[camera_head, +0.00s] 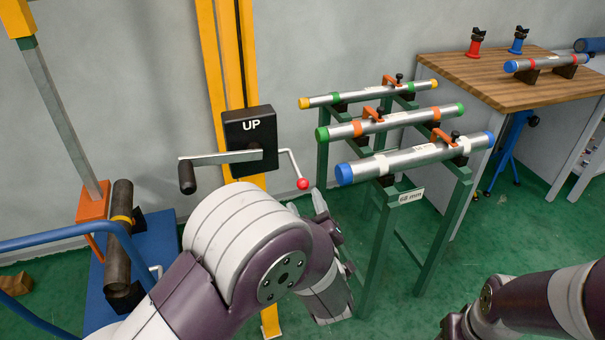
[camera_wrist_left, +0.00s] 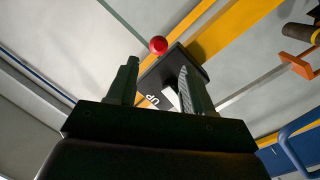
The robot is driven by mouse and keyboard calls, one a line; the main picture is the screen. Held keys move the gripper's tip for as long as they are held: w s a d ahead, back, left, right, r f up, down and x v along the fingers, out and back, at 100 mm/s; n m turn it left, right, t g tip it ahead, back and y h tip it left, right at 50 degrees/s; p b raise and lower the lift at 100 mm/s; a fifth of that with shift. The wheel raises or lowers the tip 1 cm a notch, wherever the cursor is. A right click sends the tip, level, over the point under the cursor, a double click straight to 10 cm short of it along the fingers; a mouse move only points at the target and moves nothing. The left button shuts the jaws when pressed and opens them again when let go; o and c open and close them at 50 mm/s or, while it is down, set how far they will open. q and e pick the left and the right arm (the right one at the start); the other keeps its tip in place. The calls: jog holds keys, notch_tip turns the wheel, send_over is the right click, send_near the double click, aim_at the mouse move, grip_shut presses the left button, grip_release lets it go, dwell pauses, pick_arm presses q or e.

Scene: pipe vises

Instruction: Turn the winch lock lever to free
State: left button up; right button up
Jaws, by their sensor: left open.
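The winch is a black box (camera_head: 248,138) marked UP on a yellow post. Its lock lever is a thin pale rod on the box's right side, bent down to a red ball knob (camera_head: 302,184). My left gripper (camera_head: 308,204), partly hidden behind my own wrist, is just below the knob. In the left wrist view the open gripper (camera_wrist_left: 157,82) points at the box, and the red knob (camera_wrist_left: 158,45) shows beyond and between the fingertips, apart from them. Nothing is between the fingers.
A crank arm with a black grip (camera_head: 187,176) sticks out left of the box. A green rack (camera_head: 377,240) with several capped pipes stands to the right. A wooden workbench (camera_head: 490,85) is at back right.

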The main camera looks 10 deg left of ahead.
aim_at(301, 183)
pick_arm(q)
jog(key=x, duration=1.1)
jog(key=shift+w+d, duration=0.1)
jog(key=shift+d, duration=0.2)
jog(key=shift+c, duration=0.3)
jog(key=shift+f, duration=0.15)
grip_shut()
